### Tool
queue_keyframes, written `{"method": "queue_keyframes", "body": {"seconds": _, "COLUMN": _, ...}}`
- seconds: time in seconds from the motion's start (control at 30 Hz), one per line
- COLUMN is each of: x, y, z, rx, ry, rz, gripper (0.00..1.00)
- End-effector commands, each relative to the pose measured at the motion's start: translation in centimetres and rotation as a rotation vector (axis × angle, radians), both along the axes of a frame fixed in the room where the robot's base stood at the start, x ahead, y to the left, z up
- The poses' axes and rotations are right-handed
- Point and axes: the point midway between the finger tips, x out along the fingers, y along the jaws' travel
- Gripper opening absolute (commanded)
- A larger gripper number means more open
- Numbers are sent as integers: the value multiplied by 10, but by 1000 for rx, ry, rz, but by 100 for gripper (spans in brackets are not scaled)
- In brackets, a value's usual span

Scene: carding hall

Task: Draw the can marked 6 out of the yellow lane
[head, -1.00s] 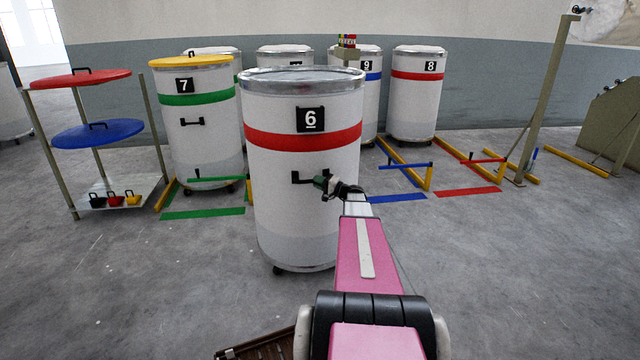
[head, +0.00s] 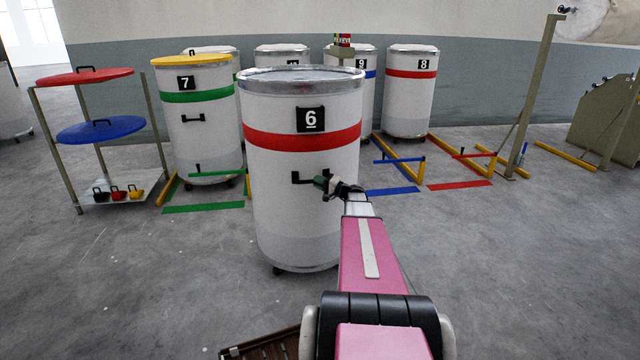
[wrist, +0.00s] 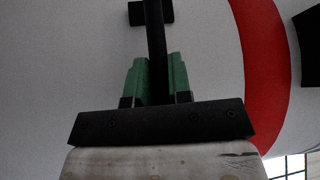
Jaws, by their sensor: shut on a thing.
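The can marked 6 (head: 302,220) is a tall white drum with a red band, a metal rim and a black number plate. It stands upright on casters, close in front of me, clear of the floor lanes in the head view. My gripper (head: 326,184) is at its black handle (head: 299,178), on the front below the band. In the wrist view, the green fingers (wrist: 157,80) sit on both sides of the black handle bar (wrist: 155,45) and are shut on it. The yellow lane cannot be made out; part of the floor behind the can is hidden.
Can 7 (head: 198,135) with a yellow lid stands behind left, beside a rack (head: 120,186) of lids. Cans 9 (head: 368,97) and 8 (head: 408,105) stand at the back. Blue (head: 392,191) and red (head: 459,185) floor marks and low rails lie right.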

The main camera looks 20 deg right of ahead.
Motion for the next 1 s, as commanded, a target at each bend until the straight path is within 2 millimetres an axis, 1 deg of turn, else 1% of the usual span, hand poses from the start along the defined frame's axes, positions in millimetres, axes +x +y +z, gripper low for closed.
{"method": "queue_keyframes", "body": {"seconds": 0.5, "x": 0, "y": 2, "z": -1, "rx": -2, "ry": 2, "rz": 3, "gripper": 0}}
{"method": "queue_keyframes", "body": {"seconds": 0.53, "x": 0, "y": 2, "z": -1, "rx": -2, "ry": 2, "rz": 3, "gripper": 29}}
{"method": "queue_keyframes", "body": {"seconds": 0.6, "x": 0, "y": 2, "z": -1, "rx": -2, "ry": 2, "rz": 2, "gripper": 49}}
{"method": "queue_keyframes", "body": {"seconds": 0.87, "x": 0, "y": 1, "z": 0, "rx": -1, "ry": 1, "rz": 2, "gripper": 49}}
{"method": "queue_keyframes", "body": {"seconds": 1.0, "x": -6, "y": -3, "z": -1, "rx": 0, "ry": 0, "rz": 1, "gripper": 49}}
